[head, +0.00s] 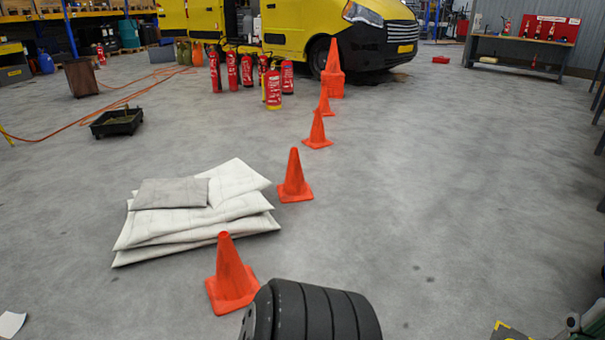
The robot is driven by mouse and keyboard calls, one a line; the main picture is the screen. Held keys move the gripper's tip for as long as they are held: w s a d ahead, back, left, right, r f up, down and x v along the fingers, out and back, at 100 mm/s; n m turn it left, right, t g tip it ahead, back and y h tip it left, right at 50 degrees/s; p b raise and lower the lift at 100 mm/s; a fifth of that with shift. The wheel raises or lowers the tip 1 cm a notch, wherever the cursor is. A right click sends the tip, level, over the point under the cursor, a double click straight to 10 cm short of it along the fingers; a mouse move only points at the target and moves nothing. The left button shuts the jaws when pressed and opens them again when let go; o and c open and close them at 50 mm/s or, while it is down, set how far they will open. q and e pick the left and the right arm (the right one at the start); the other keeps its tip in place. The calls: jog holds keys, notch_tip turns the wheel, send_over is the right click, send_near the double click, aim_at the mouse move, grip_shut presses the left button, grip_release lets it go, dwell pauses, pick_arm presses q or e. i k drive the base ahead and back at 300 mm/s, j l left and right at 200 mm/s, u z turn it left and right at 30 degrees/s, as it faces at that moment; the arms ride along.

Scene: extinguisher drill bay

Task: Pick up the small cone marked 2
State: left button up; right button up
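Several orange cones stand upright in a line on the grey floor. The nearest cone (231,276) is at the bottom, left of centre. Behind it stand another cone (295,179), a smaller-looking one (317,130) and one farther back (325,101). A taller orange cone shape, perhaps stacked cones (333,72), stands by the van. I can read no number on any of them, so I cannot tell which is marked 2. Neither of my grippers is in view.
White and grey pads (200,222) lie piled left of the near cones. Red extinguishers (248,72) stand before the yellow van (290,25). A black tray (117,122) is at left. A black ribbed shape, unidentified, fills the bottom centre.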

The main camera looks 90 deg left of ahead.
aim_at(234, 285)
jog(key=u, duration=2.25)
